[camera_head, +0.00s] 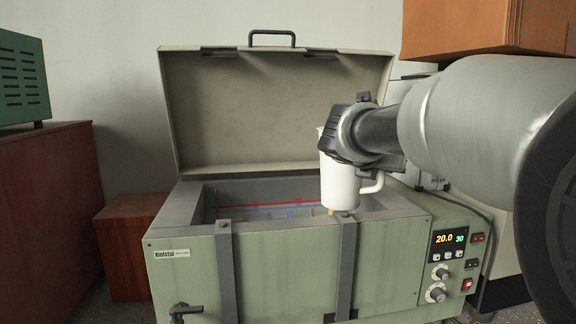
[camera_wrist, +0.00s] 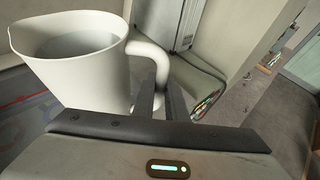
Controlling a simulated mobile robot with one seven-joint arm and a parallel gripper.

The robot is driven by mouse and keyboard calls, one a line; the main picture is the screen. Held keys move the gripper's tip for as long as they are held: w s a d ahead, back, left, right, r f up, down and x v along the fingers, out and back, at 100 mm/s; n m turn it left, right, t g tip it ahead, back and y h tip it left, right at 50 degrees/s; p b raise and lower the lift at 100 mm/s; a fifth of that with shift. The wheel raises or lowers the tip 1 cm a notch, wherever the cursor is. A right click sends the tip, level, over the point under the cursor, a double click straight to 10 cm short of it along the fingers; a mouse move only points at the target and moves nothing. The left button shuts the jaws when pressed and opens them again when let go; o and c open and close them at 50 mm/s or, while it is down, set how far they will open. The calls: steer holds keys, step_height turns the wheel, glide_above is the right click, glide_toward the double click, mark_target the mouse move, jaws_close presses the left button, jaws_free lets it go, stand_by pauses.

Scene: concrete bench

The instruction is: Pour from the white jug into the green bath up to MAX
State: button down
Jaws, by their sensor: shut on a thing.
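The white jug (camera_head: 340,184) is held over the front right part of the green bath (camera_head: 285,262) and looks nearly upright. In the wrist view the jug (camera_wrist: 85,75) shows liquid inside, below its rim. My gripper (camera_wrist: 160,103) is shut on the jug's handle (camera_wrist: 152,60); in the head view my gripper (camera_head: 352,138) hides the jug's upper right side. The bath is open, its lid (camera_head: 275,110) raised at the back. A red line (camera_head: 283,203) runs along its inner back wall, with a blue line lower down. The water level is hard to tell.
The control panel (camera_head: 457,258) on the bath's front right reads 20.0 and 30. A tap (camera_head: 185,311) sticks out at the lower left front. A wooden cabinet (camera_head: 45,215) stands left, and an orange-brown box (camera_head: 470,28) is above right. A cable hangs at right.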

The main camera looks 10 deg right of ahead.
steer(key=shift+w+r, duration=0.1)
steer(key=shift+w, duration=0.25)
steer(key=r+p, duration=0.1)
steer(key=r+n+p, duration=0.1)
steer(key=p, duration=0.1)
steer(key=w+a+r+h+p, duration=0.1)
steer(key=shift+r+g, duration=0.1)
steer(key=shift+g, duration=0.3)
steer(key=p, duration=0.1)
steer(key=w+a+r+n+p, duration=0.1)
steer(key=shift+r+n+h+p, duration=0.25)
steer(key=shift+n+h+p, duration=0.05)
steer(key=shift+p, duration=0.1)
steer(key=shift+f+g, duration=0.15)
steer(key=shift+g, duration=0.15)
steer(key=shift+w+a+r+n+h+p, duration=0.3)
steer(key=shift+w+a+r+n+p, duration=0.25)
steer(key=shift+p, duration=1.3)
steer(key=shift+w+a+r+n+h+p, duration=0.3)
steer(key=shift+w+a+r+n+p, duration=0.2)
steer(key=shift+p, duration=0.95)
steer(key=shift+s+g+p, duration=0.1)
steer(key=shift+g+p, duration=0.2)
steer(key=shift+p, duration=0.05)
steer(key=shift+w+a+r+n+h+p, duration=0.45)
steer(key=shift+n+p, duration=0.4)
steer(key=shift+p, duration=1.5)
